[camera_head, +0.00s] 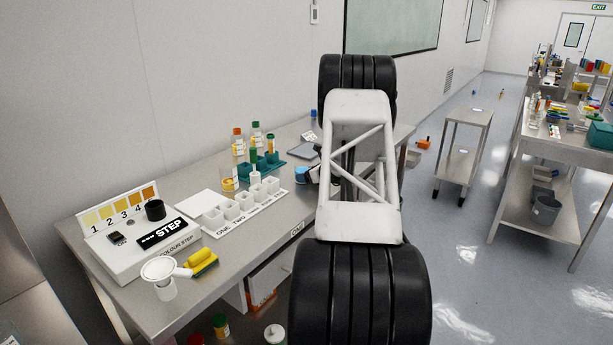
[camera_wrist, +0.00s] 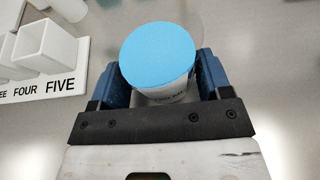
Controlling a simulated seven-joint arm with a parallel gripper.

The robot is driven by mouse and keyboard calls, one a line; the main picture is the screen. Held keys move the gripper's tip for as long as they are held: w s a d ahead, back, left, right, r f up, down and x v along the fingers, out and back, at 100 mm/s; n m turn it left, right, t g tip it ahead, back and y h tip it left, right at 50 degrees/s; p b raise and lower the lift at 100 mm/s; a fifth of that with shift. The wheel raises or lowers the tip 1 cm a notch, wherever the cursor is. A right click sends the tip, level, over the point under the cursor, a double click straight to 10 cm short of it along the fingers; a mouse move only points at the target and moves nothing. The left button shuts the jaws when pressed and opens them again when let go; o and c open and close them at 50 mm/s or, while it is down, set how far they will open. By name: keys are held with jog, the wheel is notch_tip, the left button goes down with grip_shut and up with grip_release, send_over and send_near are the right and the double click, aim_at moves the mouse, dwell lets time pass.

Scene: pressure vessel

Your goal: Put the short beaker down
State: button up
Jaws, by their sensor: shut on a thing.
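The short beaker (camera_wrist: 158,55) shows in the wrist view as a round vessel with a flat light-blue top surface and a pale, lettered lower side. My gripper (camera_wrist: 162,75) is shut on it, with one blue finger at each side. In the head view the blue of the beaker (camera_head: 301,175) shows just left of my arm, over the right part of the steel bench (camera_head: 200,294). My arm hides most of my gripper there. I cannot tell whether the beaker's base touches the bench.
A white rack (camera_head: 243,220) of square cups marked with number words stands left of the beaker. Bottles (camera_head: 238,142) and a teal rack (camera_head: 268,166) stand behind it. A grey flat device (camera_head: 303,150) lies farther back. The wrist view shows bare bench to the right.

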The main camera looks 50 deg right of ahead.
jog(key=shift+f, duration=0.2)
jog(key=o, duration=0.9)
jog(key=shift+r, duration=0.2)
jog(key=v, duration=1.2)
